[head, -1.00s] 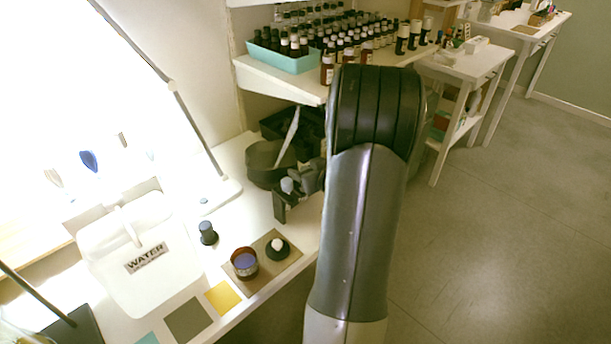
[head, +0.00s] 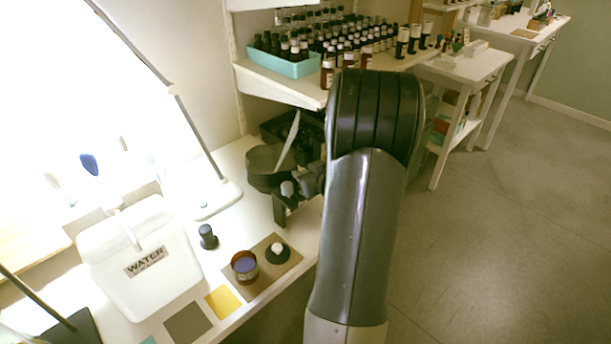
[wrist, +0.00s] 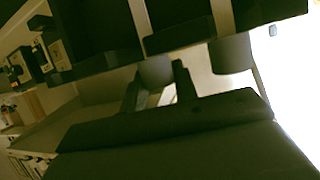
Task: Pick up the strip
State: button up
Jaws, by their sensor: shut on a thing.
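A thin white strip (head: 289,140) stands tilted in the head view, in front of a dark round holder (head: 262,168) at the back of the white table. Its lower end runs down toward my gripper (head: 284,190), which is dark and partly hidden behind my arm. In the wrist view, my gripper's two dark fingers (wrist: 158,82) are close together, with a pale sliver of the strip (wrist: 168,96) between them. My gripper is shut on the strip. The exact contact is too dark and small to see clearly.
Below the gripper, a small dark bottle (head: 208,238), an amber jar (head: 245,266) and a black-based white-topped piece (head: 277,252) stand on the table. A bottle shelf (head: 285,82) overhangs behind.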

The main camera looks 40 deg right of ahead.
notch_tip(320, 180, up, 18)
jog(key=p, duration=0.6)
jog(key=shift+p, duration=0.35)
jog(key=shift+f, duration=0.1)
